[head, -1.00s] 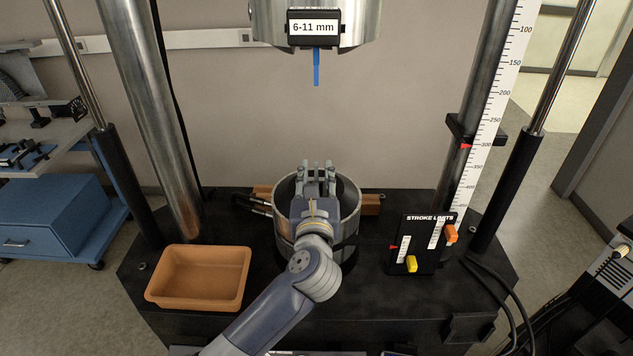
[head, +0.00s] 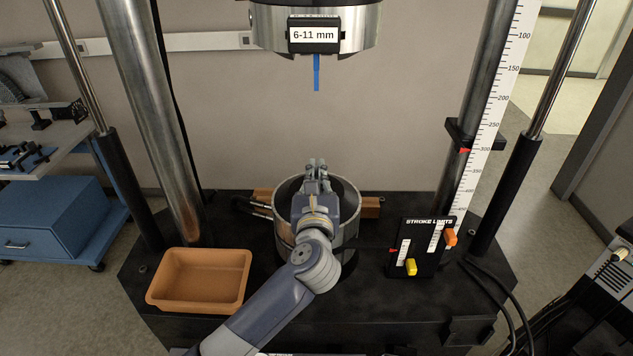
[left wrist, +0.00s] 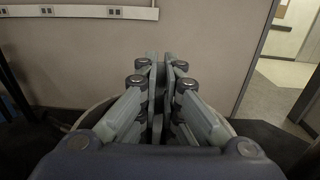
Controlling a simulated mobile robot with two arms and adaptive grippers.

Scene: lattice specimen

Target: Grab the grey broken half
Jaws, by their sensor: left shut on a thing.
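My left gripper (head: 317,166) reaches over the round metal lower grip (head: 350,208) at the middle of the machine base. Its fingers are nearly together, shut on a thin thing that they mostly hide. By its place this is the grey broken half; I cannot make out its outline. In the left wrist view the fingers (left wrist: 161,72) stand close together with a narrow dark gap. A blue broken half (head: 317,72) hangs from the upper grip (head: 266,28), well above my gripper. My right gripper is not in view.
An empty orange-brown tray (head: 200,301) sits on the black base at left. A stroke limits panel (head: 425,250) with yellow and orange knobs stands at right. Steel columns (head: 150,120) flank the work space. A blue cabinet (head: 45,225) is far left.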

